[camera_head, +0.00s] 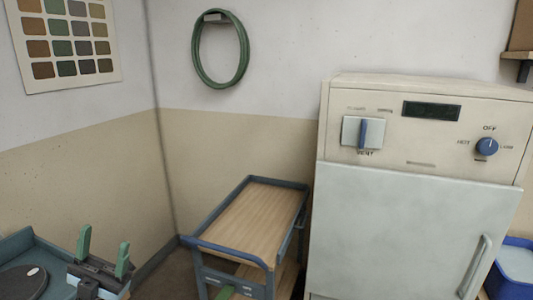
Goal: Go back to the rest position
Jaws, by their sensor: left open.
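My left gripper (104,246) is at the bottom left of the head view, with its two green fingers pointing up and spread apart. It is open, and nothing shows between the fingers. It is in front of the right part of a blue-grey surface with a raised rim (22,240); I cannot tell whether it touches it. My right gripper is not in view.
A wooden-topped cart (250,215) with a blue frame stands left of a large cream cabinet (400,220) with a dial and a switch. A small green piece (225,292) shows low at the cart. A blue bin (515,270) is at the right edge. A green hose (243,62) hangs on the wall.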

